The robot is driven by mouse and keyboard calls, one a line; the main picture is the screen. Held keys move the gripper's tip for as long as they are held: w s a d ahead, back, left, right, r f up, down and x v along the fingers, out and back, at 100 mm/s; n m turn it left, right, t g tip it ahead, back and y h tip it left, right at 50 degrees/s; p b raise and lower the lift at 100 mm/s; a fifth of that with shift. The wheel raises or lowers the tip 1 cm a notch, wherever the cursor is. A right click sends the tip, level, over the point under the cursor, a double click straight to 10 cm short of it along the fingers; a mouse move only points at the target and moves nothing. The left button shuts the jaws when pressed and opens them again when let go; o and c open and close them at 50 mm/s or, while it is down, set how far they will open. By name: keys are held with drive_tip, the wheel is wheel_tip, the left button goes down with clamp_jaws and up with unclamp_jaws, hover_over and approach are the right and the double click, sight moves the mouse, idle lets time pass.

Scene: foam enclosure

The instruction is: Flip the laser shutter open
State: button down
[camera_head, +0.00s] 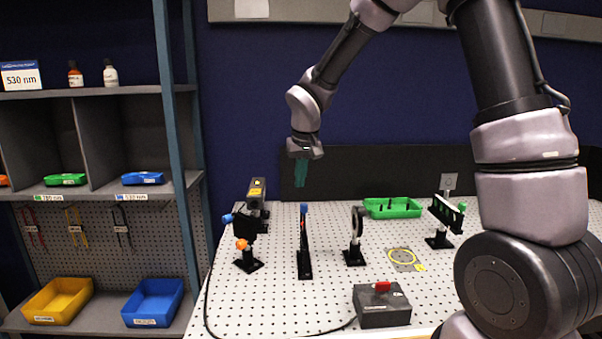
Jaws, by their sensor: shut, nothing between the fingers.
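My gripper (300,184) hangs above the optical table (330,295), its teal fingers pointing down and closed together with nothing held. Below it stands a slim black upright (304,243) with a blue tip and a small red mark, on a black base. It looks like the laser shutter, seen nearly edge-on, so I cannot tell whether it is open or shut. The fingertips appear just above the blue tip in the picture; the gap in depth is unclear. A black laser-like box (257,196) with a yellow label stands behind to the left.
A mount with blue and orange knobs (246,238) stands left of the upright; a ring mount (355,238) stands right. A control box (381,306) with a red button is in front. A green tray (392,208) and another mount (443,222) are farther right. Shelves (100,190) stand left.

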sight(304, 217)
drive_tip(key=shift+s+d+f, duration=0.1)
drive_tip(key=shift+s+f, duration=0.25)
drive_tip(key=shift+f, duration=0.45)
drive_tip(key=shift+s+d+f, duration=0.1)
drive_tip(key=shift+s+f, duration=0.3)
drive_tip(key=shift+f, duration=0.45)
drive_tip(key=shift+s+d+f, duration=0.1)
drive_tip(key=shift+s+f, duration=0.25)
drive_tip(key=shift+f, duration=0.45)
drive_tip(key=s, duration=0.5)
drive_tip(key=shift+s, duration=0.1)
